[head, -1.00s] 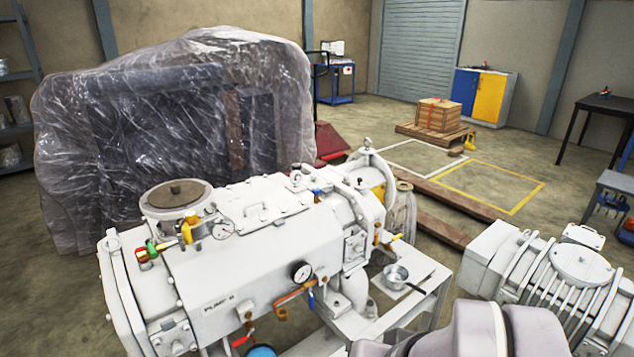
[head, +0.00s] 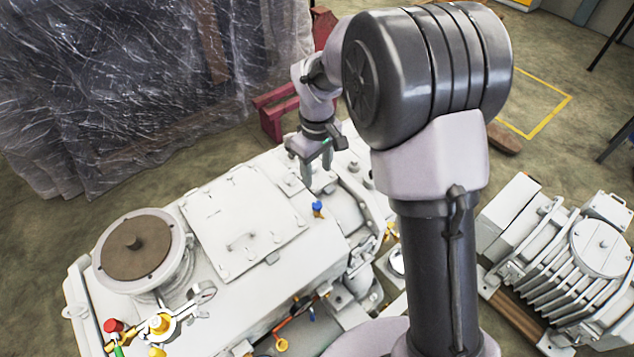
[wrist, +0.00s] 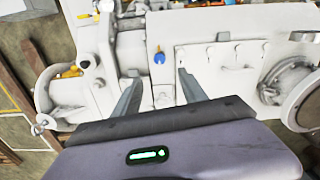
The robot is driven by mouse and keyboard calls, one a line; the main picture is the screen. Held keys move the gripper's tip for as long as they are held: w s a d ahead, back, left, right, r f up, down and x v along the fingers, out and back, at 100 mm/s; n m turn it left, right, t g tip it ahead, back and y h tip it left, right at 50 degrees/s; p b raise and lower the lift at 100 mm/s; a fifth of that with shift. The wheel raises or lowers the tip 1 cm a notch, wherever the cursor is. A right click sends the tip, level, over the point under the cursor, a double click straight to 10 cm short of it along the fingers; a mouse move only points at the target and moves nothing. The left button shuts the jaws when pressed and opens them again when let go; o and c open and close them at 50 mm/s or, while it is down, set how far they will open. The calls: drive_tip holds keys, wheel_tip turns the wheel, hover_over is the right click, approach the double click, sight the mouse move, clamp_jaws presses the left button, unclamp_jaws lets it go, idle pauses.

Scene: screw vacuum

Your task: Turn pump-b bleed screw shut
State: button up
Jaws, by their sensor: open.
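The white pump (head: 225,285) fills the lower left of the head view. A small blue-headed fitting (head: 318,207) stands on its top, right of a bolted cover plate (head: 240,225). I cannot tell for certain that it is the bleed screw. My gripper (head: 318,173) is open and points down above the pump's far end, beyond the blue fitting in the picture. In the wrist view, the blue fitting (wrist: 159,58) shows between the lines of the two open fingers, a little past their tips. Nothing is between the fingers (wrist: 158,82).
A round brown-capped port (head: 140,245) and red and yellow valve handles (head: 113,325) stand at the pump's left end. A plastic-wrapped load (head: 120,90) stands behind. A second white finned machine (head: 590,250) is at right. My arm hides part of the middle.

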sight(317, 204)
wheel_tip(317, 204, down, 14)
drive_tip(key=b, duration=0.3)
drive_tip(key=shift+w+r, duration=0.15)
drive_tip(key=shift+r, duration=0.1)
clamp_jaws()
